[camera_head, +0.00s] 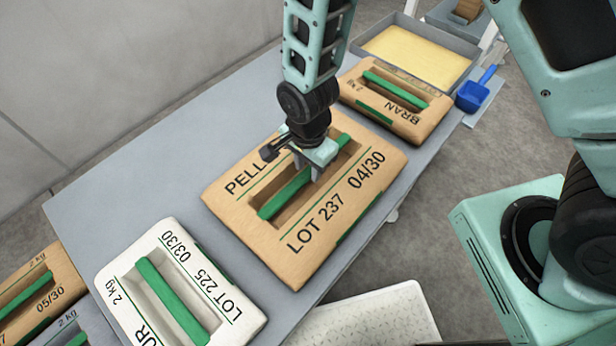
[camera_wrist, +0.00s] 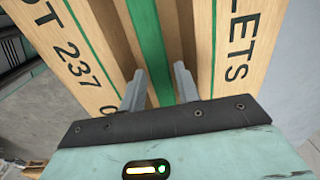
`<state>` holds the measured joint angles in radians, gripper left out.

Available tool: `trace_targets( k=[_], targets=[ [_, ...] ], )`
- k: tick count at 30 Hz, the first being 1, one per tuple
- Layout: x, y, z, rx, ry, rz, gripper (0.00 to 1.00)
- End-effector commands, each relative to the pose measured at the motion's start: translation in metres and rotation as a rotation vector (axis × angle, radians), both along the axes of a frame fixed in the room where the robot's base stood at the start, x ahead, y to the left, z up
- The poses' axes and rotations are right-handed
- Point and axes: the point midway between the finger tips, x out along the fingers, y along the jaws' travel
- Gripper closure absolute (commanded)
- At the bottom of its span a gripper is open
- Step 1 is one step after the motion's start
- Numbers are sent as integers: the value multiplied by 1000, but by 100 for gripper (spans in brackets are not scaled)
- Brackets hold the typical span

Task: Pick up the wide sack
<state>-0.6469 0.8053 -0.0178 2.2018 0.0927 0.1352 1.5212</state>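The wide sack (camera_head: 302,268) is brown paper, marked PELLETS, LOT 237 and 04/30. It lies flat on the grey table, with a green strap handle (camera_head: 285,195) across a recess in its top. My gripper (camera_head: 314,170) is down at the middle of this strap, partly hiding it and the lettering. The sack shows no visible lift off the table.
A white sack (camera_head: 215,285) marked LOT 225 lies at the lower left, and a BRAN sack (camera_head: 430,118) lies behind to the right. A grey tray (camera_head: 455,45) and a blue scoop (camera_head: 474,95) are farther back. Bare table (camera_head: 150,180) shows along the wall side.

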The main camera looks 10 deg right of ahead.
Motion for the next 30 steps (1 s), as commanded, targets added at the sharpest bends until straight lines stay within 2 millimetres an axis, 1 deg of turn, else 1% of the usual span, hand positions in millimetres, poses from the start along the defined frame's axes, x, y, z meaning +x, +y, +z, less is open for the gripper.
trace_targets(
  k=[3, 6, 14, 15, 17, 18, 19, 30],
  targets=[
    [-2, 0, -16, -1, 4, 0, 68],
    [-1, 0, -25, 0, 2, 1, 68],
    [-1, 1, -28, 1, 0, 1, 68],
    [-1, 0, -28, 1, 1, 0, 71],
    [-1, 0, -28, 1, 1, 1, 87],
    [-1, 0, -28, 1, 1, 1, 98],
    [-1, 0, -28, 1, 1, 0, 100],
    [-1, 0, -28, 0, 0, 0, 100]
  ],
)
